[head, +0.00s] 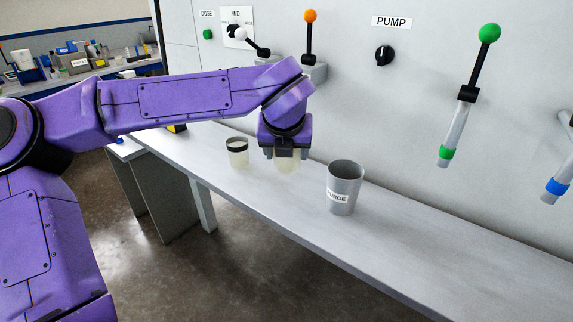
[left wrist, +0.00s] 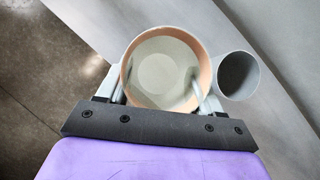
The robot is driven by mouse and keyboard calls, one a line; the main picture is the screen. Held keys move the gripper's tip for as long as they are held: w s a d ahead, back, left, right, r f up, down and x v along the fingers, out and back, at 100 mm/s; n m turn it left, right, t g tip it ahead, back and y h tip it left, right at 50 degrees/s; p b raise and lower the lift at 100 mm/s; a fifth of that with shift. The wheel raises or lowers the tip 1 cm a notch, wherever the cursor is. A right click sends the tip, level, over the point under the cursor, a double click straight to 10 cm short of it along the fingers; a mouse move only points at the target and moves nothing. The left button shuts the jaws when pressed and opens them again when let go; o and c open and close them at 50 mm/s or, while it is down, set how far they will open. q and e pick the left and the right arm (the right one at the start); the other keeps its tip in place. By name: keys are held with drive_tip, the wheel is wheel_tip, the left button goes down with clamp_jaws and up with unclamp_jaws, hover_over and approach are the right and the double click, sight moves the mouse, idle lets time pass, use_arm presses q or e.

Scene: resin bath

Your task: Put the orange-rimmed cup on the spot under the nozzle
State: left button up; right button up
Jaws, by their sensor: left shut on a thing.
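The orange-rimmed cup (left wrist: 160,72) is pale, open at the top and looks empty in the left wrist view. My left gripper (left wrist: 161,92) is shut on it, with a finger on either side. In the head view the lower part of the cup (head: 288,165) shows below my left gripper (head: 284,151), over the counter, and its rim is hidden. I cannot tell whether its base touches the counter. An orange-knobbed lever (head: 310,38) is on the wall behind my arm. No nozzle shows below it, and I cannot make out the spot. My right gripper is not in view.
A grey PURGE cup (head: 344,188) stands on the counter (head: 420,240) right of the held cup. A black-rimmed cup (head: 237,153) stands to its left. Green-tipped (head: 453,135) and blue-tipped (head: 557,188) nozzles hang further right. The counter right of the PURGE cup is clear.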

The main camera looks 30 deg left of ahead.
use_arm(q)
drive_tip(key=w+a+f+p, duration=0.4)
drive_tip(key=w+a+f, duration=0.4)
drive_tip(key=w, duration=0.1)
drive_tip(key=shift+a+f, duration=0.3)
drive_tip(key=shift+f, duration=0.05)
drive_tip(key=shift+w+a+f+p, duration=0.15)
drive_tip(key=shift+a+f+p, duration=0.05)
drive_tip(key=shift+f+p, duration=0.1)
wheel_tip(320, 180, down, 3)
drive_tip(key=shift+w+a+f, duration=0.1)
drive_tip(key=shift+w+f, duration=0.05)
drive_tip(key=shift+f, duration=0.05)
drive_tip(key=shift+f, duration=0.15)
drive_tip(key=o, duration=1)
